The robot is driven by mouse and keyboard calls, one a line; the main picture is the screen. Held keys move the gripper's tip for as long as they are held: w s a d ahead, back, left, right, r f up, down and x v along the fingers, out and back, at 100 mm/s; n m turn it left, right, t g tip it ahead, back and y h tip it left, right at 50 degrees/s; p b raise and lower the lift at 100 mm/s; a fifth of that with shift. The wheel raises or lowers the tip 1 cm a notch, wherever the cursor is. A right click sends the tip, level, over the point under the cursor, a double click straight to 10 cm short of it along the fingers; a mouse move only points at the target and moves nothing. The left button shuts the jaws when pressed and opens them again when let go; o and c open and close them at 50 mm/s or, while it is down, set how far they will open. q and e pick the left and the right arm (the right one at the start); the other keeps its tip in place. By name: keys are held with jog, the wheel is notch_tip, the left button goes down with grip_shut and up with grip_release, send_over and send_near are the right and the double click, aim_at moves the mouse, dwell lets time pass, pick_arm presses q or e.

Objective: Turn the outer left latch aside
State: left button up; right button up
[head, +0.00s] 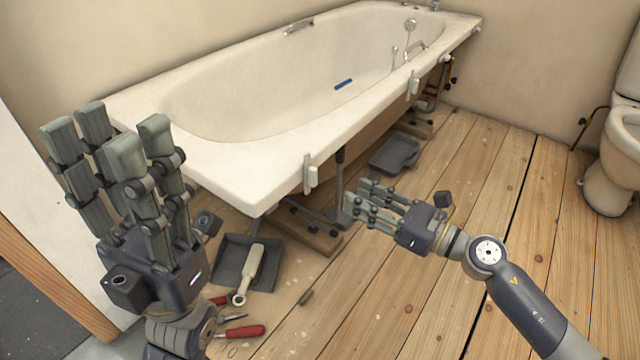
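Small white latches hang on the bathtub's front rim. The leftmost latch (311,174) is near the tub's near corner and looks upright. Another latch (413,84) is further along, and a small white fitting (476,31) is at the far end. My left gripper (128,160) is raised at the left, fingers extended upward, open and empty, well apart from the latches. My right gripper (378,205) is in front of the tub, to the right of and below the leftmost latch. Its fingers reach left, parted from the thumb, holding nothing visible. I see no contact with the latch.
The white bathtub (230,160) has an open underside with supports and pipes. A dark tray (232,262) with a white-handled tool, plus red-handled tools (240,332), lie on the floor. Another tray (395,155) lies under the rim. A toilet (615,150) stands right. Wooden floor at right is clear.

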aim_at(317, 176)
jog(key=x, duration=1)
jog(key=shift+w+a+b, duration=0.15)
jog(key=shift+a+b, duration=0.2)
jog(key=shift+b, duration=0.05)
grip_shut()
